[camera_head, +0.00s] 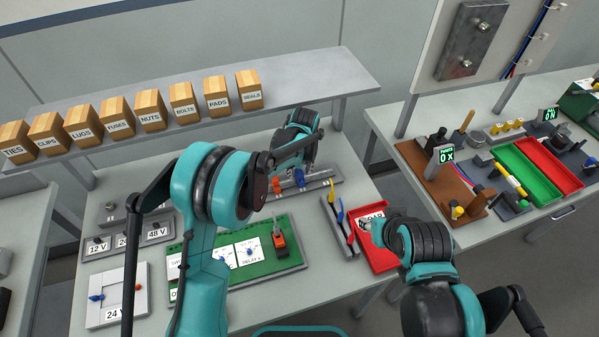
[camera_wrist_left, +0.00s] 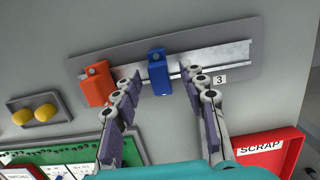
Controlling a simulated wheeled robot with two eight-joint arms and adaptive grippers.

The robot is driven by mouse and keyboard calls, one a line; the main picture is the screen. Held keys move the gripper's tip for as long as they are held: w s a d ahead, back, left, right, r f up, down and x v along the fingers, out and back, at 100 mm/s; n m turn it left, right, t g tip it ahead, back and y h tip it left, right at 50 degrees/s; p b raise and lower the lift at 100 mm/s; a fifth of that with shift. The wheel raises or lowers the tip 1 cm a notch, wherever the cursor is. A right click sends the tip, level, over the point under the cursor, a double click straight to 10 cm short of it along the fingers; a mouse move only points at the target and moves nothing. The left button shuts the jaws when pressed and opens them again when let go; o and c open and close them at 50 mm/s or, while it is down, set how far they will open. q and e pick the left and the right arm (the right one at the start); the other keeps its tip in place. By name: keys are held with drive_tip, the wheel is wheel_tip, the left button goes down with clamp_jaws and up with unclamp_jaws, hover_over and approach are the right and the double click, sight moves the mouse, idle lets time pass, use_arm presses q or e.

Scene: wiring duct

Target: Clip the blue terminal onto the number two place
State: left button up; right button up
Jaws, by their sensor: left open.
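The blue terminal (camera_wrist_left: 157,72) sits on the metal rail (camera_wrist_left: 215,55) at its middle, right of the orange terminal (camera_wrist_left: 96,85). A label with the number 3 (camera_wrist_left: 219,79) is to its right; no number two label is readable. I cannot tell whether the blue terminal is fully clipped. My left gripper (camera_wrist_left: 161,77) is open, its fingertips on either side of the blue terminal with gaps visible. In the head view the blue terminal (camera_head: 299,178) shows below my left gripper (camera_head: 304,160). My right gripper (camera_head: 372,226) is by the red tray; its fingers are unclear.
The red SCRAP tray (camera_head: 385,258) and colored levers (camera_head: 341,215) are right of the green board (camera_head: 205,258). Yellow buttons (camera_wrist_left: 35,115) are left of the rail. Labelled boxes (camera_head: 183,103) line the back shelf. A second bench (camera_head: 470,235) stands at right.

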sight(301, 174)
use_arm(q)
drive_tip(key=r, duration=0.3)
drive_tip(key=s+r, duration=0.1)
drive_tip(key=r, duration=0.1)
drive_tip(key=shift+d+r, duration=0.1)
drive_tip(key=shift+r, duration=0.25)
